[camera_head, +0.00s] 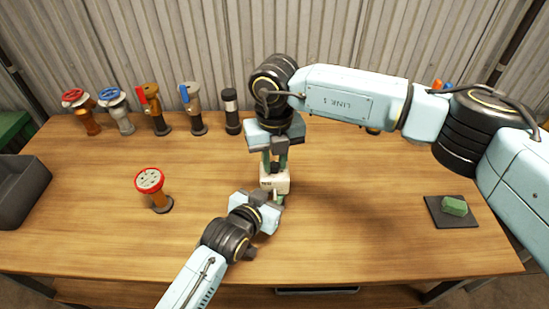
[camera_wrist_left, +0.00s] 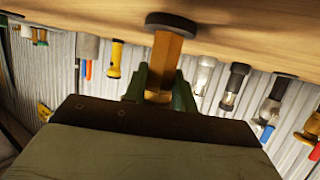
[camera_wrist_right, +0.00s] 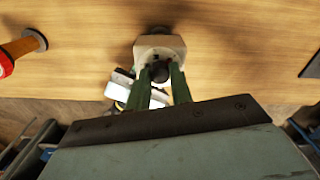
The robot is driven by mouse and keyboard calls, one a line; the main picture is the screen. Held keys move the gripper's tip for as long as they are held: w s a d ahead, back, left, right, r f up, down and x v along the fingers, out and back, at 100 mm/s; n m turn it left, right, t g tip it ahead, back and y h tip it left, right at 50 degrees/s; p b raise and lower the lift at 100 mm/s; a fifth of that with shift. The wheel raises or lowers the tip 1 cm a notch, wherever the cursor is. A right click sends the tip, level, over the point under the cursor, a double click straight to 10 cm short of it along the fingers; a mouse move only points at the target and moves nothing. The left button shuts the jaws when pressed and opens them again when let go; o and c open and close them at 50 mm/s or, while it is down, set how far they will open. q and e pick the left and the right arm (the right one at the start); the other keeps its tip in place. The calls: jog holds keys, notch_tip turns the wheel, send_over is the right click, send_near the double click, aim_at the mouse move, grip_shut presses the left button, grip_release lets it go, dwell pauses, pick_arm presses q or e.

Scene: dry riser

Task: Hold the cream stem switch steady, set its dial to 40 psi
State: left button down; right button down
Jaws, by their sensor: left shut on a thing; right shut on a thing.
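The cream stem switch (camera_head: 274,183) stands upright near the middle of the wooden table. Its cream box shows in the right wrist view (camera_wrist_right: 160,46), with a black dial knob (camera_wrist_right: 159,72) on it. My left gripper (camera_head: 278,198) comes from the front and is shut on the switch's brass stem (camera_wrist_left: 166,58), above its dark round base (camera_wrist_left: 172,23). My right gripper (camera_head: 274,162) points down from above. Its green fingers (camera_wrist_right: 160,85) are shut on the knob. The dial's marks are too small to read.
A red-rimmed round-topped piece (camera_head: 150,181) stands to the left. Several valves and fittings (camera_head: 152,108) line the back by the corrugated wall. A dark bin (camera_head: 20,188) is at far left. A green block (camera_head: 454,206) lies on a black mat (camera_head: 440,219) at right.

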aim_at(275, 164)
jog(key=c, duration=1.2)
grip_release()
jog(key=shift+c, duration=0.2)
notch_tip(275, 164, up, 12)
pick_arm(q)
jog(key=c, duration=1.1)
grip_release()
jog(key=shift+o, duration=0.2)
